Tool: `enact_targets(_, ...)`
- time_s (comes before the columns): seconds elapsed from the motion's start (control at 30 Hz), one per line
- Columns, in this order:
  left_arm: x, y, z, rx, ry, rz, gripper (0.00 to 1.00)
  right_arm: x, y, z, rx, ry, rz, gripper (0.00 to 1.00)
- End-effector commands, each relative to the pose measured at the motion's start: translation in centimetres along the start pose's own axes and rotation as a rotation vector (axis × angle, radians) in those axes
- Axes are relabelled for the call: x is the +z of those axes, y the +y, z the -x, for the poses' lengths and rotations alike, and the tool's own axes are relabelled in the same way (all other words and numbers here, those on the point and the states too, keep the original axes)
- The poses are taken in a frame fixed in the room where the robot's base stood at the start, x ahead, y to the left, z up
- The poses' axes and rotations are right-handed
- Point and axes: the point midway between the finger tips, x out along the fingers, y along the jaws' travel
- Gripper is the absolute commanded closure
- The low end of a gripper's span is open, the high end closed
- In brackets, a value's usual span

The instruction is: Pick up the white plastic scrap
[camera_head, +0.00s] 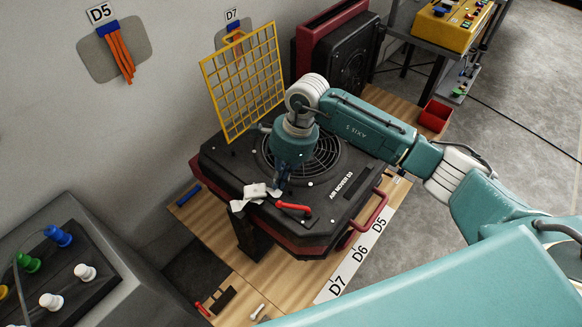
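The white plastic scrap (255,191) looks like crumpled pale pieces at the front left edge of the black air mover (345,206). My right arm comes in from the right and reaches over the air mover's round grille. Its gripper (279,183) points down just right of the scrap, very close to it. The fingers are small and dark against the black top, so I cannot tell whether they are open or touching the scrap. My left gripper is not in view.
A red handle (293,207) lies just right of the scrap. A yellow grid (245,82) stands upright behind the fan. A grey control box (110,262) stands at left.

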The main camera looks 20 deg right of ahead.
Motion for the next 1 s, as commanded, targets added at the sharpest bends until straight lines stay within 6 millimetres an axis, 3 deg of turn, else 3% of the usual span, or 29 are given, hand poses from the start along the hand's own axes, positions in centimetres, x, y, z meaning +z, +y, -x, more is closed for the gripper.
enact_targets(0.43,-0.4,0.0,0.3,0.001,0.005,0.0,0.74,0.7,0.0,-0.2,0.0,0.0,0.0,1.0)
enact_targets(0.73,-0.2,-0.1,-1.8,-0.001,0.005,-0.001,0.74,3.5,-0.1,-1.1,-0.002,-0.001,0.002,1.0)
enact_targets(1.0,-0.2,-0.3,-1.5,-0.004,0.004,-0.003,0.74,3.6,0.0,-0.9,0.0,0.0,-0.001,1.0)
